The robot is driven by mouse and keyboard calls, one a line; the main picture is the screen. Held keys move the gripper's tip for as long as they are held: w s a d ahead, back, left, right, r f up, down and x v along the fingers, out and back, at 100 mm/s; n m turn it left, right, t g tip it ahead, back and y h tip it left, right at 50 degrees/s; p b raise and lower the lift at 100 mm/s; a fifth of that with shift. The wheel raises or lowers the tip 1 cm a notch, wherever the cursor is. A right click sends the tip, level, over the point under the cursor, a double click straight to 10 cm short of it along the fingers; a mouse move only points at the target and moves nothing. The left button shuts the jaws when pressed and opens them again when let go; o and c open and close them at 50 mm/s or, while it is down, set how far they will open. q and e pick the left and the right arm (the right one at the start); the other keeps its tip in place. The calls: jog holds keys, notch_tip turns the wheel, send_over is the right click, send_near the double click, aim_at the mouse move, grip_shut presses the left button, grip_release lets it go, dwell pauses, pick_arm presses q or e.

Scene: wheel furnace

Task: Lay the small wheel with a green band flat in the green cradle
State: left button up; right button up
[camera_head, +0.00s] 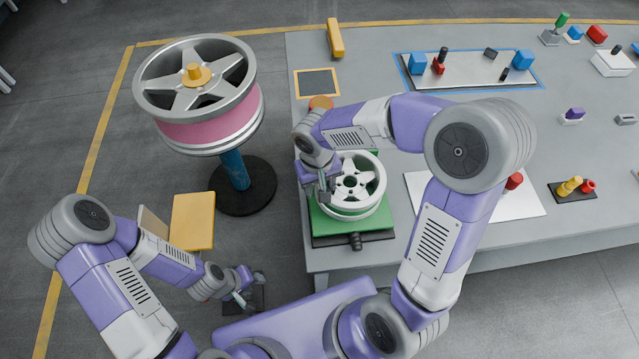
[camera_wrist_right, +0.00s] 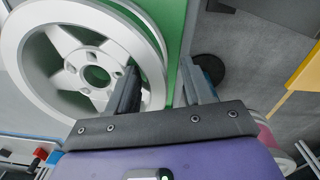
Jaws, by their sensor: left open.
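The small wheel (camera_head: 371,180) is white with several spokes and a faint green tint low on its side. It lies face up, about flat, on the green cradle (camera_head: 378,220) at the table's front left corner. In the right wrist view the wheel (camera_wrist_right: 27,68) fills the left side, with green cradle (camera_wrist_right: 176,22) beside it. My right gripper (camera_head: 327,194) is at the wheel's left rim. Its spread fingers (camera_wrist_right: 158,66) show one over the wheel face and one outside the rim; contact is unclear. My left gripper (camera_head: 248,298) is open and empty, low beside the table.
A large wheel with a pink band (camera_head: 210,130) stands on a blue post with a black base (camera_head: 245,190) left of the table. A yellow panel (camera_head: 192,221) is below it. A grey tray (camera_head: 465,72) with small parts lies at the table's back. A white mat (camera_head: 525,204) lies right of the cradle.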

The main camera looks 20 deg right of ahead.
jog(key=shift+r, duration=0.45)
notch_tip(320, 180, up, 11)
jog(key=p, duration=0.3)
jog(key=shift+a+r+p, duration=0.15)
jog(key=shift+p, duration=0.15)
